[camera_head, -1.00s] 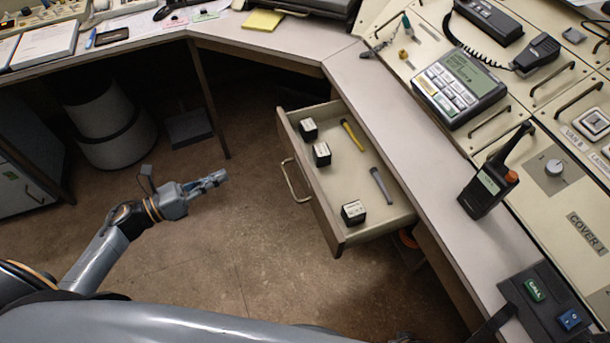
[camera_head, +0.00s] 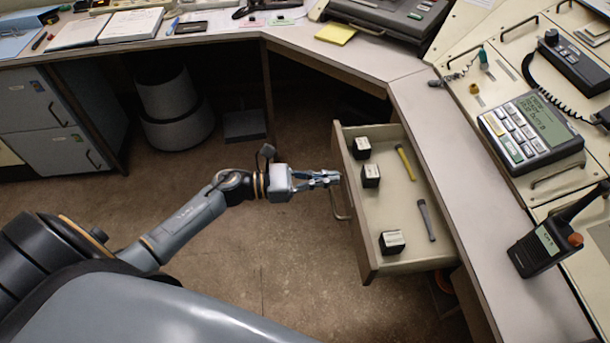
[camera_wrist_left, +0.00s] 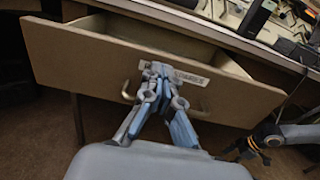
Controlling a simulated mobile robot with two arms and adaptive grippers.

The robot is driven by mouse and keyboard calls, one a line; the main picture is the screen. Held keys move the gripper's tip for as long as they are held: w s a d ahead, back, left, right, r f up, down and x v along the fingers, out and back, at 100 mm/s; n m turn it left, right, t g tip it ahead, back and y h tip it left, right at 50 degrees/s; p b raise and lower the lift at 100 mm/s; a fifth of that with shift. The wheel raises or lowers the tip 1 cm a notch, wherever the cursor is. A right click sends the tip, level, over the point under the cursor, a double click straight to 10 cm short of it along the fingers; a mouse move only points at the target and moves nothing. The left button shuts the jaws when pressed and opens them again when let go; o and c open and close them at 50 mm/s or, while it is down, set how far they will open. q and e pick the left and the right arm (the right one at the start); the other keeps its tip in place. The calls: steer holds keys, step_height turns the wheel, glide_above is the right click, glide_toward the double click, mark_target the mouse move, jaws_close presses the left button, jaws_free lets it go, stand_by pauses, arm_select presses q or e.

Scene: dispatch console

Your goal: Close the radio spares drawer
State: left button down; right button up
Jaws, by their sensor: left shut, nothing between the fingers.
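The drawer (camera_head: 395,207) is pulled out from under the right-hand desk. It holds several items: three black boxes with pale tops, a yellow tool (camera_head: 405,163) and a grey tool (camera_head: 426,220). Its front panel (camera_wrist_left: 75,60) carries a label and a bar handle (camera_head: 338,205). My left gripper (camera_head: 336,178) is shut and empty, at the drawer front near the handle's far end. In the left wrist view its fingers (camera_wrist_left: 160,75) cover part of the label and handle; I cannot tell whether they touch. My right gripper (camera_wrist_left: 246,147) shows small at the lower right there.
The desk top (camera_head: 455,185) runs above the drawer, with a handheld radio (camera_head: 543,243) and a keypad unit (camera_head: 530,130) on the console side. A grey cylindrical bin (camera_head: 175,110) and cabinets (camera_head: 55,120) stand under the left desk. The floor (camera_head: 290,270) before the drawer is clear.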

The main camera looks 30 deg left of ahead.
arm_select(q)
steer(key=shift+w+d, duration=0.45)
steer(key=shift+d, duration=0.15)
arm_select(e)
steer(key=shift+s+f, duration=0.25)
arm_select(q)
steer(key=shift+d, duration=0.15)
steer(key=b+x, duration=0.3)
steer(key=x, duration=0.6)
steer(key=shift+w+d+f, duration=0.1)
steer(key=shift+w+d, duration=0.1)
steer(key=b, duration=0.3)
glide_above(412, 187)
steer(key=shift+s+a, duration=0.1)
steer(key=shift+a, duration=0.05)
steer(key=shift+r, duration=0.3)
arm_select(e)
steer(key=w+r, duration=0.3)
steer(key=r, duration=0.6)
steer(key=w+r+t, duration=0.1)
steer(key=w+r, duration=0.3)
steer(key=r, duration=0.6)
steer(key=shift+a+r, duration=0.25)
steer(key=shift+a, duration=0.2)
arm_select(q)
steer(key=shift+d, duration=0.2)
